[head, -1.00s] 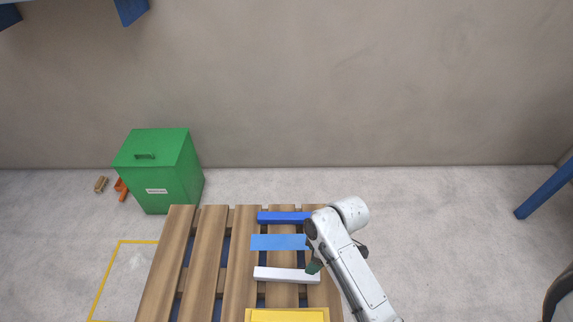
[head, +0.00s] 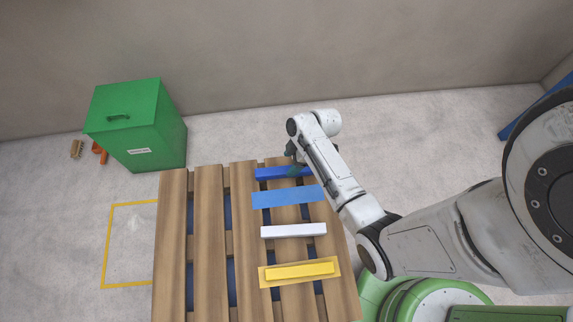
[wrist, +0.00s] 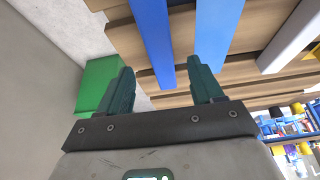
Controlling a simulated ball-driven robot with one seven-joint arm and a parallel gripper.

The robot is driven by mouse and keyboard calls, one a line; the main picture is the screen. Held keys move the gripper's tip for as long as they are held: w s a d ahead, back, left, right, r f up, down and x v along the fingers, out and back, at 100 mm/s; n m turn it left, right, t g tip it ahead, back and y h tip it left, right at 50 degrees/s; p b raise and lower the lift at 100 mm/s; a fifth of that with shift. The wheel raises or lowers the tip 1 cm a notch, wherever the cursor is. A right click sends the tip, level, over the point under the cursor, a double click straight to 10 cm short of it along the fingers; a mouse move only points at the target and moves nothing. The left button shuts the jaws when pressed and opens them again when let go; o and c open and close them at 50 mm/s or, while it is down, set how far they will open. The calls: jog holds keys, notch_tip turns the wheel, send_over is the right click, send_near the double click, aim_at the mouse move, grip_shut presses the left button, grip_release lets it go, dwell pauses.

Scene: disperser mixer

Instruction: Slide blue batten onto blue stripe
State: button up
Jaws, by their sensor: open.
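The blue batten (head: 268,174) is dark blue and lies across the slats near the far edge of the wooden pallet (head: 208,245). The lighter blue stripe (head: 285,197) is flat on the slats just on the near side of it, bare and apart from the batten. My gripper (head: 295,164) is at the batten's right part, and a dark green finger hides a bit of it. In the wrist view my gripper (wrist: 162,66) is open, and the blue batten (wrist: 151,35) shows between the two fingers, closer to the right one. The stripe (wrist: 216,40) lies beyond the right finger. Contact cannot be told.
A white batten (head: 293,231) lies nearer on the pallet. A yellow batten (head: 300,271) lies on a yellow stripe (head: 334,273) nearer still. A green bin (head: 140,125) stands on the floor left of the pallet, with a yellow floor outline (head: 105,245) nearby.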

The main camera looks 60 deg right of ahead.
aim_at(285, 170)
jog(key=shift+x, duration=2.4)
jog(key=shift+s, duration=0.1)
jog(key=shift+c, duration=0.4)
jog(key=c, duration=1.1)
jog(key=shift+s+a+p, duration=0.6)
jog(key=shift+s+a, duration=0.25)
jog(key=shift+a, duration=0.25)
jog(key=shift+s+a+p, duration=0.6)
jog(key=shift+s+a, duration=0.25)
jog(key=shift+a, duration=0.25)
jog(key=shift+s+a+p, duration=0.6)
jog(key=shift+s+a, duration=0.25)
jog(key=shift+a, duration=0.3)
jog(key=shift+c, duration=0.2)
jog(key=o, duration=1.2)
jog(key=shift+r, duration=0.15)
